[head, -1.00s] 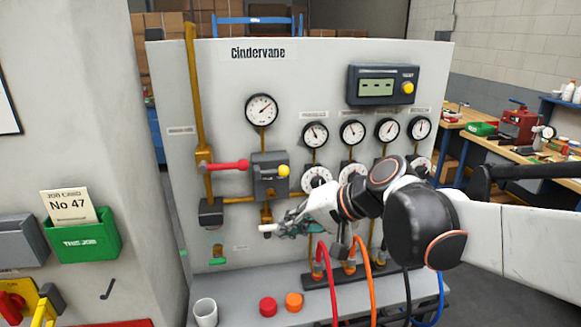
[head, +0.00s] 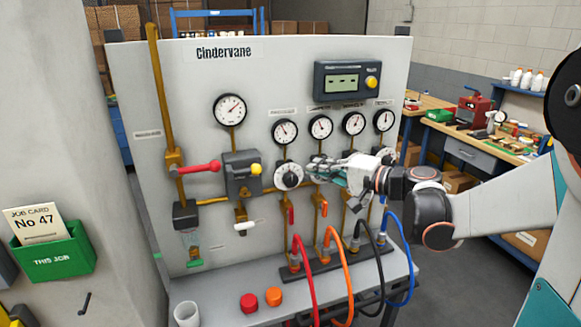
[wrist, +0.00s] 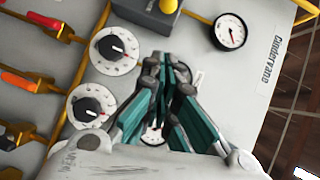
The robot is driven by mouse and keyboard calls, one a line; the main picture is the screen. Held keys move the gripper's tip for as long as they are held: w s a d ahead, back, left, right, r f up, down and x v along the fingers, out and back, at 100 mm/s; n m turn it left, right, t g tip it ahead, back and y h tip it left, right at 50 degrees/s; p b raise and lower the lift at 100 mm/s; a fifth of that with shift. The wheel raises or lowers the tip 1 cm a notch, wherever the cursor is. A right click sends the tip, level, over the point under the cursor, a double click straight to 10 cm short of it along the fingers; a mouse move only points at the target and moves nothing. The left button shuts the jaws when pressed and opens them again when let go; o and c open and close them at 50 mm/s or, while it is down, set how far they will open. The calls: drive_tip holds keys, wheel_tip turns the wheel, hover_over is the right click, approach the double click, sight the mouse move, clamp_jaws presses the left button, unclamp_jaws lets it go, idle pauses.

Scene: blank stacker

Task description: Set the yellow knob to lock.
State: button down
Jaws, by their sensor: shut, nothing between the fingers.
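The yellow knob (head: 255,169) sits at the right side of a grey box (head: 238,183) on the panel. A second yellow knob (head: 372,82) is on the dark display unit; I cannot read a lock mark by either. My gripper (head: 314,170) is shut and empty, in front of the panel, right of the grey box and beside a black dial knob (head: 289,177). In the wrist view its closed fingers (wrist: 166,72) point at the panel, and the grey box's yellow knob (wrist: 170,5) shows at the top edge, apart from them.
A red lever (head: 203,166) and a white handle (head: 246,226) project from the pipes. Coloured hoses (head: 303,265) rise below the gauges. A cup (head: 186,314) and red and orange buttons (head: 262,300) are on the ledge. A green card holder (head: 52,250) is at left.

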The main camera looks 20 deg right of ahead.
sight(258, 168)
drive_tip(key=a+b+x, duration=0.1)
drive_tip(key=x, duration=0.5)
drive_tip(key=s+a+b+x, duration=0.1)
drive_tip(key=b+x, duration=0.1)
drive_tip(key=x, duration=0.4)
drive_tip(key=shift+s+a+f, duration=0.15)
drive_tip(key=shift+s+f, duration=0.1)
drive_tip(key=shift+s, duration=0.1)
drive_tip(key=a, duration=0.5)
drive_tip(key=shift+d, duration=0.15)
